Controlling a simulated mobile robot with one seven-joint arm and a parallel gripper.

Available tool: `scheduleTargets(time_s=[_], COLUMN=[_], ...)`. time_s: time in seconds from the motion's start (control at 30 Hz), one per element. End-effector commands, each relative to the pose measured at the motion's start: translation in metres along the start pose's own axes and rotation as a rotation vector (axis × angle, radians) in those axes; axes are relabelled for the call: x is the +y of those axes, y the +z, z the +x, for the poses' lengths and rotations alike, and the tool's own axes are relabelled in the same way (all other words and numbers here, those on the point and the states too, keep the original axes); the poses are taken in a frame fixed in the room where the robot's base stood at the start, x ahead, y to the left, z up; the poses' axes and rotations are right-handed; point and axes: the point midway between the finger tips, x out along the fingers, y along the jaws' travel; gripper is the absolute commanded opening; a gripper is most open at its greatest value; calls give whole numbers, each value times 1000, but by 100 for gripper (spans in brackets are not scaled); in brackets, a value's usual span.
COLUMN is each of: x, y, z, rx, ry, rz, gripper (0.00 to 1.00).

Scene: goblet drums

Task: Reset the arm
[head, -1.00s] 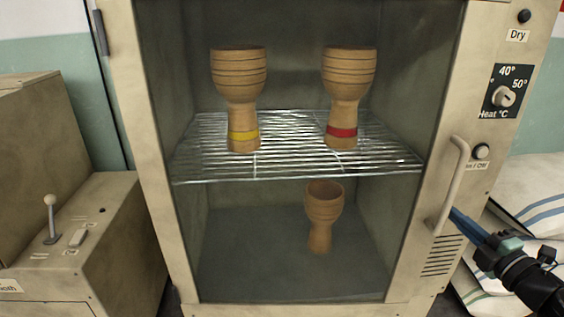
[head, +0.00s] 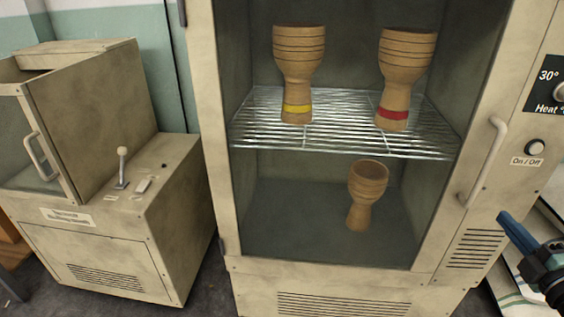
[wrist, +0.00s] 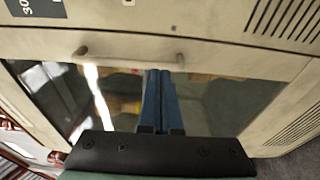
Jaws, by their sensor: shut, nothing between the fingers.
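My gripper (head: 503,222) is at the right edge of the head view, in front of the cabinet and below its door handle (head: 484,163). Its blue fingers are shut with nothing between them. In the wrist view the gripper (wrist: 160,74) points toward the cabinet's glass door (wrist: 235,103), close below the handle (wrist: 130,53). I cannot tell from these frames whether the fingertips touch the door.
The drying cabinet (head: 330,272) holds a yellow-banded goblet drum (head: 298,65) and a red-banded one (head: 403,70) on its wire rack (head: 340,138). A plain drum (head: 365,187) stands below. A machine with a lever (head: 122,165) stands at left.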

Motion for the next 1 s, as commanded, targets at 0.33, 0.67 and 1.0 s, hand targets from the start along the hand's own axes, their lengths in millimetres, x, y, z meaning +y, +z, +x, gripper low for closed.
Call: scheduleTargets(time_s=[0.33, 0.67, 1.0], x=[-2, 0, 32], y=[48, 60, 40], z=[-65, -82, -45], rx=[-5, -1, 7], ry=[0, 0, 86], rz=[-1, 0, -11], gripper=[0, 0, 0])
